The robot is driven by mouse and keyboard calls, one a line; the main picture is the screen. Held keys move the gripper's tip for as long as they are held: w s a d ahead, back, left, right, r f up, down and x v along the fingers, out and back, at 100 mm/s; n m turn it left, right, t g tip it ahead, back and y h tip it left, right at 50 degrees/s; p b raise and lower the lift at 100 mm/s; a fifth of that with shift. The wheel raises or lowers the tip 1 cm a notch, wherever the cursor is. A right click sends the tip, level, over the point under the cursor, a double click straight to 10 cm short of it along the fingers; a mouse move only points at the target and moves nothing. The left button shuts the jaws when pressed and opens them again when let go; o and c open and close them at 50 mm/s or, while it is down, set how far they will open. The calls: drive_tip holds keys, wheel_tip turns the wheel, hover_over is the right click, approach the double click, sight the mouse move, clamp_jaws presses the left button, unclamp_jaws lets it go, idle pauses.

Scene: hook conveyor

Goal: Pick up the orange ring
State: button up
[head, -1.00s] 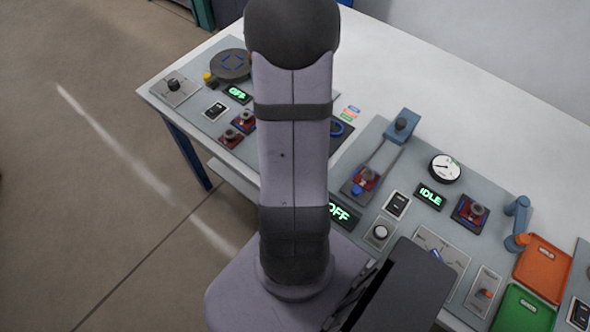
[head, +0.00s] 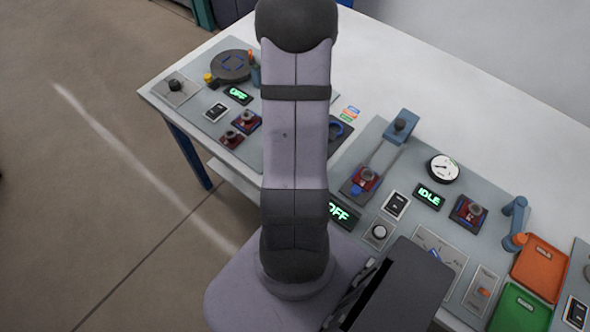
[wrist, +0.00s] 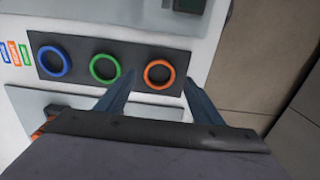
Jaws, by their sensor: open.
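The orange ring (wrist: 159,74) lies flat on a dark holder plate (wrist: 131,84) in the wrist view, at the right end of a row. A green ring (wrist: 105,68) is in the middle and a blue ring (wrist: 53,61) at the left. My gripper (wrist: 158,76) is open and empty, with one fingertip to each side of the orange ring in the picture. I cannot tell its height above the ring. In the head view my arm hides the orange ring and my gripper; part of the blue ring (head: 338,128) shows beside the arm.
Blue, orange and green labels (wrist: 14,53) lie left of the plate. The table edge and floor (wrist: 262,60) are to the right in the wrist view. In the head view, panels with dials and an orange tray (head: 540,268) and green tray (head: 521,310) stand at the right.

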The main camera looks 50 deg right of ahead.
drive_tip(key=shift+f+p, duration=0.4)
drive_tip(key=shift+f, duration=1.4)
drive_tip(key=c, duration=1.1)
